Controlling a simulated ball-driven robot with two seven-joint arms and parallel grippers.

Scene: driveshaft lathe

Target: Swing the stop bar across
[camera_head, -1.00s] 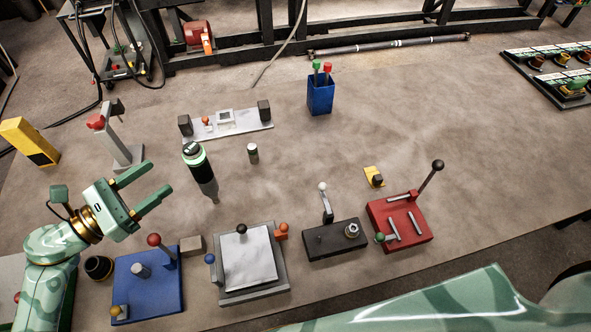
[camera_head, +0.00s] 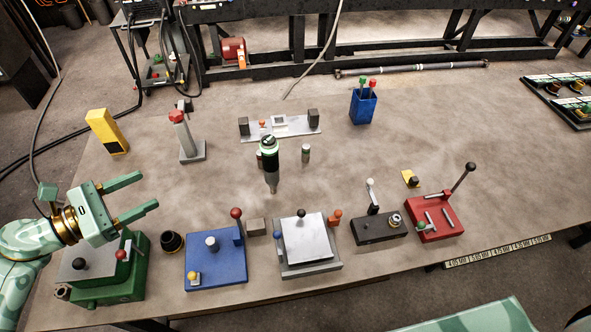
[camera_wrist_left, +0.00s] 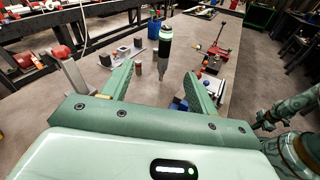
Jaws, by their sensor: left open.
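I cannot tell for sure which part is the stop bar. Several fixtures carry ball-ended levers: a green block (camera_head: 110,290) with a red ball and a black ball, a blue plate (camera_head: 215,272) with a red-ball lever (camera_head: 238,222), a grey plate fixture (camera_head: 305,240) with coloured balls, a black block (camera_head: 380,230) with a white-ball lever, and a red block (camera_head: 436,220) with a long black-ball lever. My left gripper (camera_head: 150,191) is open and empty, above and behind the green block, touching nothing. Its spread fingers also show in the left wrist view (camera_wrist_left: 159,70).
A black and green tool (camera_head: 270,160) points down over mid-table. A yellow block (camera_head: 107,132), a red-topped grey post (camera_head: 183,135), a pale rail with black end blocks (camera_head: 295,127) and a blue cup (camera_head: 363,106) stand behind. A black cup (camera_head: 172,242) sits between green and blue fixtures.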

